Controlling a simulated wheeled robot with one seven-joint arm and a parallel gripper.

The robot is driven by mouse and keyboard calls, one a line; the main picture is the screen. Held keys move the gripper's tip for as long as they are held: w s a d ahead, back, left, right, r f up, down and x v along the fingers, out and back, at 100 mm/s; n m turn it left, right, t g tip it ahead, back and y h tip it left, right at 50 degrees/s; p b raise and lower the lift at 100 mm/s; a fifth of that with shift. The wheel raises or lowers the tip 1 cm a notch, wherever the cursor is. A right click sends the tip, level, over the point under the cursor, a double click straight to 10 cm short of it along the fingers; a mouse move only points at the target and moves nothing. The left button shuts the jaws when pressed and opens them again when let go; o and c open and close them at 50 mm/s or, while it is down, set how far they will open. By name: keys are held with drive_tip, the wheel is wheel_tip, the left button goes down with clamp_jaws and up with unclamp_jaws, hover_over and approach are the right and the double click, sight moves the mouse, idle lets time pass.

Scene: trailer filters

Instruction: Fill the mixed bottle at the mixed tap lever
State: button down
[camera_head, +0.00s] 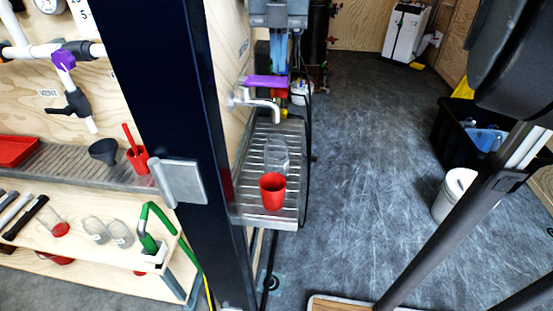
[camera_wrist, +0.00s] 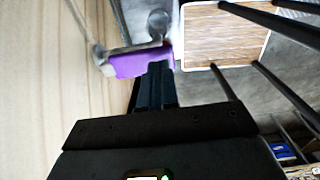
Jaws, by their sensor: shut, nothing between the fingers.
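The tap's purple lever (camera_head: 265,82) is on the wooden wall, above a pale spout (camera_head: 262,103). Below it, a red cup-shaped part (camera_head: 272,190) stands upright on a slatted metal drip tray (camera_head: 245,213). A clear vessel (camera_head: 276,154) shows just behind or above the red part; I cannot tell whether they are one bottle. In the wrist view my gripper (camera_wrist: 155,78) is shut and empty. Its dark fingertips are close beside the purple lever (camera_wrist: 142,63); I cannot tell whether they touch.
A dark blue post (camera_head: 165,110) stands left of the tray. A shelf with clear cups (camera_head: 95,228) and a green hose (camera_head: 145,215) is at lower left. A black hose runs along the tray's right side. Open grey floor (camera_head: 370,170) lies right of it.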

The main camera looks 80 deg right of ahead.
sight(279, 79)
drive_tip(key=shift+f, duration=0.15)
idle(0.5)
drive_tip(key=shift+f+b, duration=1.45)
drive_tip(key=shift+b, duration=0.4)
drive_tip(key=shift+r, duration=0.15)
idle(5.3)
